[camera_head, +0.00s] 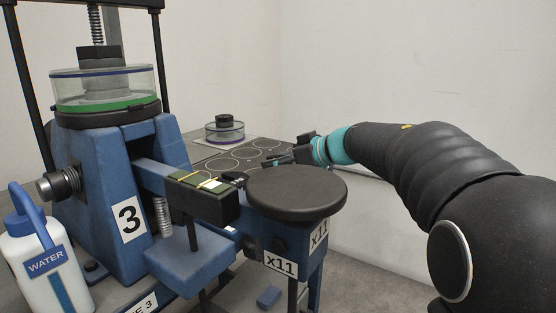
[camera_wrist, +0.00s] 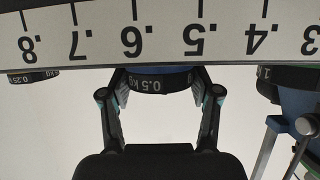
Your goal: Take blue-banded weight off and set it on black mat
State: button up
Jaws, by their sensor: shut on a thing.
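In the wrist view my gripper (camera_wrist: 160,90) is shut on a dark round weight (camera_wrist: 150,84) marked 0.5 kg, with a little blue showing at its upper edge. A numbered scale bar (camera_wrist: 160,35) crosses just above it and hides part of it; whether they touch I cannot tell. In the head view my gripper (camera_head: 285,157) is small and reaches left beside a dark flat surface with pale rings (camera_head: 255,152), which looks like the black mat. The held weight is not clear in that view.
A clear dish with a purple band (camera_head: 225,133) stands behind. A blue press marked 3 (camera_head: 130,215) carries a clear cylinder with a green band (camera_head: 105,102). A black round plate (camera_head: 297,188) is in front of my gripper. A water bottle (camera_head: 45,260) stands left.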

jog(key=o, duration=1.4)
jog(key=shift+o, duration=0.2)
